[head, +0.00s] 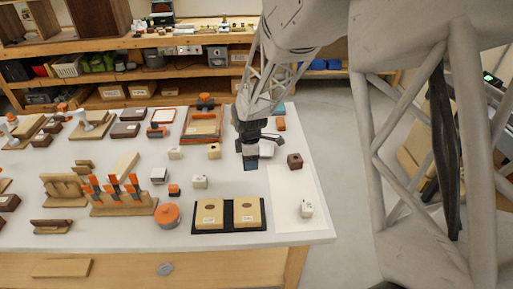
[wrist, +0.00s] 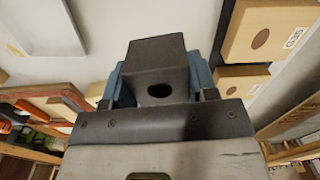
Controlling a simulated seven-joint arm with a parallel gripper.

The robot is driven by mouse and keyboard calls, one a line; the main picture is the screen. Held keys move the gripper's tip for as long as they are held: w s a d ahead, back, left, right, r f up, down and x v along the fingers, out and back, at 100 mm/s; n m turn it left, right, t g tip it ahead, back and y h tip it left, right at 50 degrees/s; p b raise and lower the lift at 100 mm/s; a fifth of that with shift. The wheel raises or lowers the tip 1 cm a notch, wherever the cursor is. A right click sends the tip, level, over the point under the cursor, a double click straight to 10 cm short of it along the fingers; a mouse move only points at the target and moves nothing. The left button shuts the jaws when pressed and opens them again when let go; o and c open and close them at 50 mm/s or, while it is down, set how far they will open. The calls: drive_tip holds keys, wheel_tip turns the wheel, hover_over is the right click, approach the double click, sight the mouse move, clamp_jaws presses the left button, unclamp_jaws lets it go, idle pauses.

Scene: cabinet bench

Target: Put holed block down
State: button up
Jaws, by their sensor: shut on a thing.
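My gripper (head: 251,164) hangs above the white table, behind the black tray (head: 229,228), in the head view. In the wrist view my gripper (wrist: 160,85) has its blue fingers on either side of a dark grey-brown block with a round hole (wrist: 158,60) and is shut on it. In the head view the held block is hard to tell from the dark gripper. I cannot tell how high it is above the table.
The black tray holds two pale wooden blocks with round holes (head: 209,213). An orange round object (head: 167,215) and small pale blocks stand left.

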drive_tip(key=shift+m, duration=0.5)
drive_tip(key=d, duration=0.2)
drive_tip(key=d+f, duration=0.1)
drive_tip(key=d, duration=0.1)
drive_tip(key=d+f, duration=0.1)
drive_tip(key=d, duration=0.1)
drive_tip(key=shift+w, duration=0.4)
drive_tip(key=shift+f, duration=0.1)
drive_tip(key=w, duration=0.5)
drive_tip(key=w+a+f, duration=0.1)
drive_tip(key=w, duration=0.4)
drive_tip(key=w+a, duration=0.1)
drive_tip(key=w, duration=0.5)
drive_tip(key=shift+a+f, duration=0.15)
drive_tip(key=shift+f, duration=0.05)
drive_tip(key=shift+s, duration=0.1)
drive_tip(key=shift+f, duration=1.8)
